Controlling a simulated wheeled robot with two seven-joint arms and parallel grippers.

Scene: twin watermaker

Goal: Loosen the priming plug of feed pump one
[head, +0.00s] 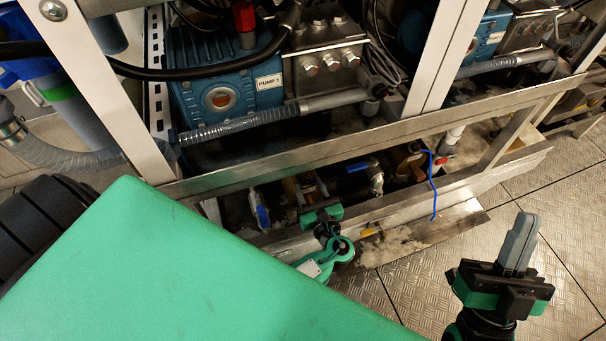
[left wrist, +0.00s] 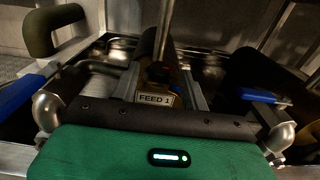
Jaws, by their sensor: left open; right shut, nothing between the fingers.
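In the left wrist view, a plate reading FEED 1 (left wrist: 155,98) sits on a brassy part in the middle. Just above it is a small dark reddish part (left wrist: 158,72); I cannot tell whether it is the priming plug. My left gripper (left wrist: 160,82) is open, its grey fingers on either side of this part. Contact cannot be told. In the head view, my left gripper (head: 322,215) is at the frame's low front rail, reaching down to the pipework. My right gripper (head: 520,240) is shut and empty, pointing up over the floor at the right.
Blue valve handles (left wrist: 22,95) flank the spot, another at the right (left wrist: 250,95). A thin metal rod (left wrist: 166,30) rises behind the plate. A metal rail (head: 370,140) crosses above. A blue PUMP 1 unit (head: 215,92) stands higher up.

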